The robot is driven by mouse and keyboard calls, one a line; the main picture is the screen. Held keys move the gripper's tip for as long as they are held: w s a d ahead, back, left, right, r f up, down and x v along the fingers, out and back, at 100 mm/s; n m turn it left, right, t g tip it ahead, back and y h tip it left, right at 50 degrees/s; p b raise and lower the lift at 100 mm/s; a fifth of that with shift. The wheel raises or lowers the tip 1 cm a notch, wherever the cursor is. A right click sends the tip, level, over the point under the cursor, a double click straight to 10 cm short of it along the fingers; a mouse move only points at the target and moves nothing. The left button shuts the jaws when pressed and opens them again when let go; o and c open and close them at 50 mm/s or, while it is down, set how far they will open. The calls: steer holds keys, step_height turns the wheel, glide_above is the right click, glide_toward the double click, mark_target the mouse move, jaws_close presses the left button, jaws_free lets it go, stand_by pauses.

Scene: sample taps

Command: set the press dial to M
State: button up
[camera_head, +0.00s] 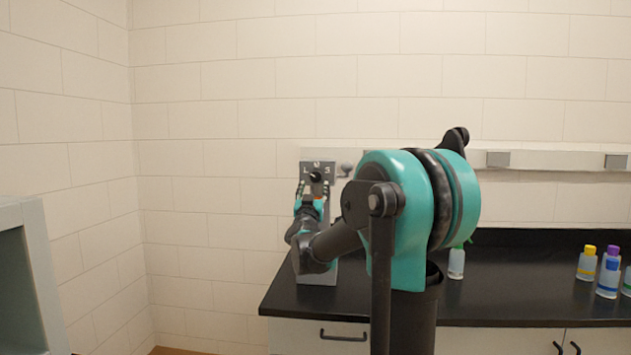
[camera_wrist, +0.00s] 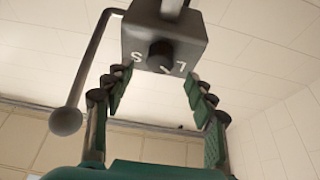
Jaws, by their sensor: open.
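The press (camera_head: 329,262) is a narrow grey unit at the counter's left end. Its black round dial (camera_head: 316,173) is on the upper front, with letters around it: L on the left and S on the right. In the wrist view the dial (camera_wrist: 160,54) is on the grey head, with S to its left and L to its right. A small white mark shows at its lower right, towards L; the exact setting is hard to read. My gripper (camera_wrist: 157,88) is open and empty, its green-padded fingers either side of the dial, apart from it.
A grey lever with a ball end (camera_wrist: 66,121) hangs from the press head, close to my left finger in the wrist view. Several capped bottles, including a yellow-capped one (camera_head: 587,264), stand on the black counter (camera_head: 510,292). A grey rail (camera_head: 550,159) runs along the wall.

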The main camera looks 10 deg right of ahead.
mark_target(315, 177)
steer(key=x, duration=0.5)
steer(key=shift+w+d+r, duration=0.1)
steer(key=shift+w+r, duration=0.1)
steer(key=shift+w, duration=0.1)
steer(key=c, duration=1.2)
steer(key=shift+o, duration=0.2)
steer(key=shift+m, duration=0.5)
steer(key=m+g+h, duration=0.1)
steer(key=m+h, duration=0.1)
steer(key=m, duration=0.2)
steer(key=m+g+h, duration=0.1)
steer(key=m+h, duration=0.1)
steer(key=m, duration=0.2)
steer(key=shift+g, duration=0.3)
steer(key=m+g, duration=0.1)
steer(key=m, duration=0.2)
steer(key=m+g+h, duration=0.1)
steer(key=m, duration=0.3)
steer(key=shift+a+r+g+h, duration=0.15)
steer(key=shift+a+g+h, duration=0.15)
steer(key=shift+g, duration=0.1)
